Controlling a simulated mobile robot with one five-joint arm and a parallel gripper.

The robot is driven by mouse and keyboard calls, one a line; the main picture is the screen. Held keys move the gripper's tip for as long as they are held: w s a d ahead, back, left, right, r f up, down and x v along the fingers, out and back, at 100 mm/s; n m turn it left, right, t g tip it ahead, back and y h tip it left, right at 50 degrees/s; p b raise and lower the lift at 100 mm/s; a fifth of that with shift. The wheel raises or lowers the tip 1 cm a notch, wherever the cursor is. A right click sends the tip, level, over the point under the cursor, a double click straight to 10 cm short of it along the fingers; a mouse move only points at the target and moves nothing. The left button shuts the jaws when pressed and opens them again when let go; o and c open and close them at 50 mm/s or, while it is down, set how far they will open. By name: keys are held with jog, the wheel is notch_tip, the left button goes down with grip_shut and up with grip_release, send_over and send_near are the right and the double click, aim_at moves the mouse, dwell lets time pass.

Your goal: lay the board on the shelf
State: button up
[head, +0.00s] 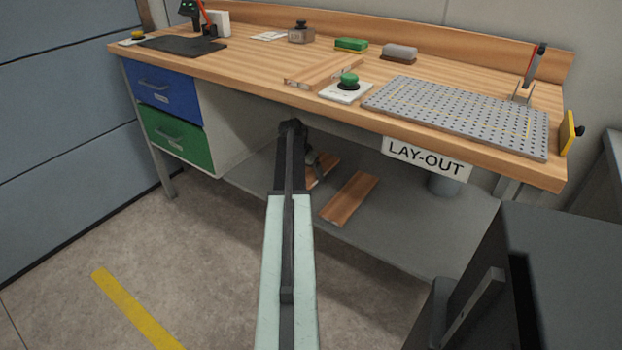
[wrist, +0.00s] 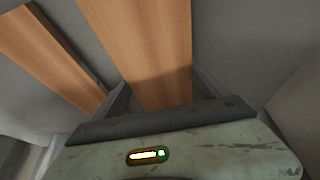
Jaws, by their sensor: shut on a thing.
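My gripper (head: 312,162) is below the bench top, over the lower shelf (head: 420,235), partly hidden by my arm. In the wrist view its fingers (wrist: 160,95) are shut on a wooden board (wrist: 140,45), which runs away between them. In the head view that board (head: 324,170) shows only in part beside my arm. It is low over the shelf, and I cannot tell whether it touches it. A second wooden board (head: 350,198) lies on the shelf to the right, apart from the held one; it also shows at left in the wrist view (wrist: 50,60).
The bench top (head: 240,70) overhangs the shelf, with a LAY-OUT sign (head: 427,158) on its front edge. Blue (head: 160,90) and green (head: 178,137) drawers stand left. A dark machine (head: 560,270) stands at front right. The shelf is bare around the second board.

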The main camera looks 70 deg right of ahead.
aim_at(308, 171)
jog(key=shift+w+d+f, duration=0.1)
jog(key=shift+w+d, duration=0.05)
jog(key=shift+d, duration=0.45)
jog(key=shift+w+d, duration=0.1)
jog(key=shift+d, duration=0.45)
notch_tip(308, 171, down, 4)
jog(key=b, duration=0.4)
jog(key=shift+r, duration=0.25)
jog(key=shift+f, duration=0.2)
jog(key=o, duration=1.8)
jog(key=shift+r, duration=0.1)
jog(key=shift+c, duration=0.2)
jog(key=p+v, duration=1.1)
jog(key=v, duration=0.1)
jog(key=shift+r+p, duration=0.25)
jog(key=shift+p, duration=0.15)
jog(key=shift+f, duration=0.1)
